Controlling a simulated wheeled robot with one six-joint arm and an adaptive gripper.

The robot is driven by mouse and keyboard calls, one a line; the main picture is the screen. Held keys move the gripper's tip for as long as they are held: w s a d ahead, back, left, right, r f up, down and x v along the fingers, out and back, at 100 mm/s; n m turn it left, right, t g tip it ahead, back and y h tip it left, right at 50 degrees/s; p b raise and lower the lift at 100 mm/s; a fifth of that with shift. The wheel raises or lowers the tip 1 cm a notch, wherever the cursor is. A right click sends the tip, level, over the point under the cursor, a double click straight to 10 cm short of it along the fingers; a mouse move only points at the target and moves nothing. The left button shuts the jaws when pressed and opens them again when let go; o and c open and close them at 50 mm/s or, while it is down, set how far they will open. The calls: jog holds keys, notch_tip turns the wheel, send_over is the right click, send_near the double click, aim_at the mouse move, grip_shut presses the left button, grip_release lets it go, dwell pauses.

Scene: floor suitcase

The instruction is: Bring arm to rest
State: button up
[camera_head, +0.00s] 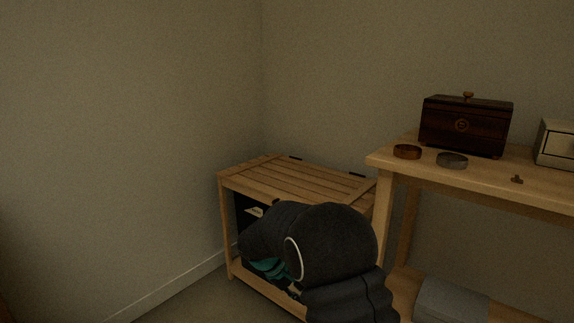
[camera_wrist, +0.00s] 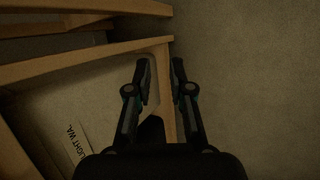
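My gripper (camera_wrist: 162,75) shows in the wrist view with its two dark fingers apart and nothing visible between their tips. Below the fingertips are a wooden edge and grey floor. In the head view my dark arm is bent in front of the low slatted wooden bench (camera_head: 285,182), and it hides my gripper. The wrist view shows wooden rails (camera_wrist: 85,62) and a pale panel to the left of the fingers.
A wooden table (camera_head: 399,173) stands at the right. It carries a dark chest (camera_head: 465,126), a brown ring-like dish (camera_head: 407,152), a grey one (camera_head: 452,160), a small brown piece (camera_head: 517,179) and a pale box (camera_head: 556,145). A grey box (camera_head: 450,302) sits on its lower shelf. Walls meet behind the bench.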

jog(key=s+d+r+m+t+y+p, duration=0.1)
jog(key=s+d+r, duration=0.3)
jog(key=s+r, duration=0.4)
jog(key=s+d+r+m+t+y+p, duration=0.1)
jog(key=s+d+r+m+y+p, duration=0.2)
jog(key=s+r, duration=0.6)
jog(key=s+d+r+m+t+y+p, duration=0.2)
jog(key=s+r, duration=0.6)
jog(key=s, duration=0.7)
jog(key=d+m+p, duration=0.1)
jog(key=d+m, duration=0.1)
jog(key=shift+s+d+r+y, duration=0.3)
jog(key=shift+s+r, duration=0.05)
jog(key=shift+s, duration=0.05)
